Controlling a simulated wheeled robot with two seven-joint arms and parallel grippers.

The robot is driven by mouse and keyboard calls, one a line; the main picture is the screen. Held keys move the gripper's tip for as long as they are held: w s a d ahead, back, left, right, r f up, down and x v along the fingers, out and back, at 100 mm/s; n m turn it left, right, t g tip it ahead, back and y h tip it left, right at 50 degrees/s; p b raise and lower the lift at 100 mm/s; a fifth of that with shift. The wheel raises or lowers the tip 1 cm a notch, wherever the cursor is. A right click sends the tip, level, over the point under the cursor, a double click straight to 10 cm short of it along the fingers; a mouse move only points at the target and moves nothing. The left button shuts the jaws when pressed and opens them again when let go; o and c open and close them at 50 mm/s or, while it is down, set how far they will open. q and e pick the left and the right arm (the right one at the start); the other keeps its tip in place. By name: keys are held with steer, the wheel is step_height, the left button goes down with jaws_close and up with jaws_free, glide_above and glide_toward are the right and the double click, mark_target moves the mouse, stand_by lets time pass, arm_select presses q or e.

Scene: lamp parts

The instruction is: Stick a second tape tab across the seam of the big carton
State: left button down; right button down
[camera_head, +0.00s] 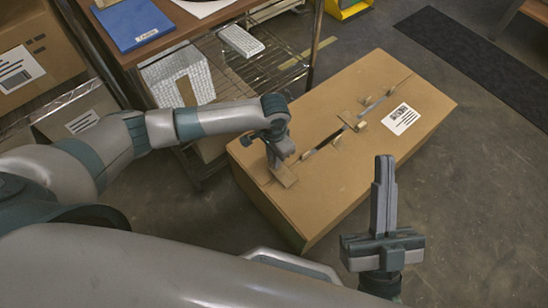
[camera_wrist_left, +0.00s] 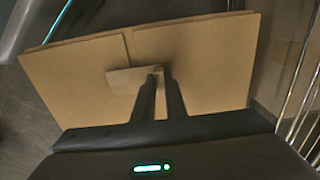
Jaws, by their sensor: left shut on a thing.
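The big carton (camera_head: 330,185) stands on the floor, its top seam running lengthwise with a dark gap (camera_head: 322,143) partway along. One tan tape tab (camera_head: 351,119) lies across the seam near the middle. My left gripper (camera_head: 284,160) is over the carton's left end, shut on a second tan tab (camera_head: 286,178). In the left wrist view, the tab (camera_wrist_left: 122,80) sits between the two fingers (camera_wrist_left: 161,78), over the seam line. Whether it touches the cardboard is unclear. My right gripper (camera_head: 384,185) is empty, its fingers together, in front of the carton's near side.
A white label (camera_head: 401,119) is on the carton's right part, with small tan pieces (camera_head: 361,126) by the seam. A wire-shelved rack (camera_head: 270,70) with a blue binder (camera_head: 133,24) stands behind. Other cartons (camera_head: 35,55) are at left.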

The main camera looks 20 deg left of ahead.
arm_select(q)
steer(key=shift+f, duration=0.55)
stand_by(1.1)
steer(key=c, duration=1.7)
jaws_free()
